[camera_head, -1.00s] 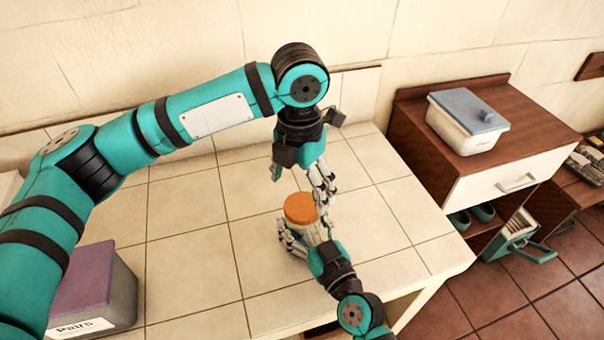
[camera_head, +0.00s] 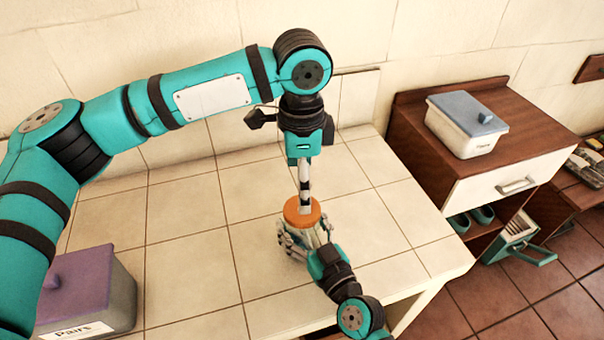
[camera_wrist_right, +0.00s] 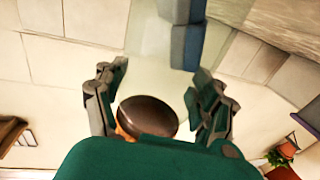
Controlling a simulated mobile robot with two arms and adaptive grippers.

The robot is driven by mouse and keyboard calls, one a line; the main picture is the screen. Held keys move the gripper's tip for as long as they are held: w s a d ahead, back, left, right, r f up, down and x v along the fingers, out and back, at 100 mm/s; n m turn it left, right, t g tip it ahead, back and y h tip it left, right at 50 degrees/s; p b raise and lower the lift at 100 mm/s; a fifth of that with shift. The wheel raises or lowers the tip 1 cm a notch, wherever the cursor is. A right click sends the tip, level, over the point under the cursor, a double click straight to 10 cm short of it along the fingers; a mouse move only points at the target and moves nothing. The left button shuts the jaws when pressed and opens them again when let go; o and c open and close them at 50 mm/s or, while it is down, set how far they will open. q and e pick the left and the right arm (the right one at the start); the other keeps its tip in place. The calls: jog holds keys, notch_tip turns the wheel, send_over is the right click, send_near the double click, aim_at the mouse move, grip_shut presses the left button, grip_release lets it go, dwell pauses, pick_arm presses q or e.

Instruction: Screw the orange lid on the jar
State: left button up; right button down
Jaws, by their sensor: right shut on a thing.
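The orange lid (camera_head: 291,212) sits level on top of the jar (camera_head: 307,235) on the tiled counter. The jar is pale and mostly hidden by my right gripper (camera_head: 300,240), which is shut around it from the front right. My left gripper (camera_head: 304,207) points straight down over the lid, its fingertips at the lid's top. Its fingers line up edge-on, so their gap is hidden. In the right wrist view, a round top, dark with an orange edge, which looks like the lid (camera_wrist_right: 147,115), shows between the right gripper's fingers (camera_wrist_right: 158,105).
A purple-lidded grey box (camera_head: 90,290) labelled "Pairs" stands at the counter's front left. A wooden cabinet (camera_head: 410,120) right of the counter carries a white box with a blue lid (camera_head: 465,125). The counter tiles (camera_head: 190,255) left of the jar are clear.

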aim_at(302, 231)
pick_arm(q)
jog(key=n, duration=0.7)
jog(key=shift+r, duration=0.3)
jog(key=shift+f, duration=4.05)
jog(key=c, duration=1.3)
jog(key=m, duration=0.4)
jog(key=shift+m, duration=0.4)
jog(key=o, duration=1.3)
jog(key=shift+w+r, duration=0.1)
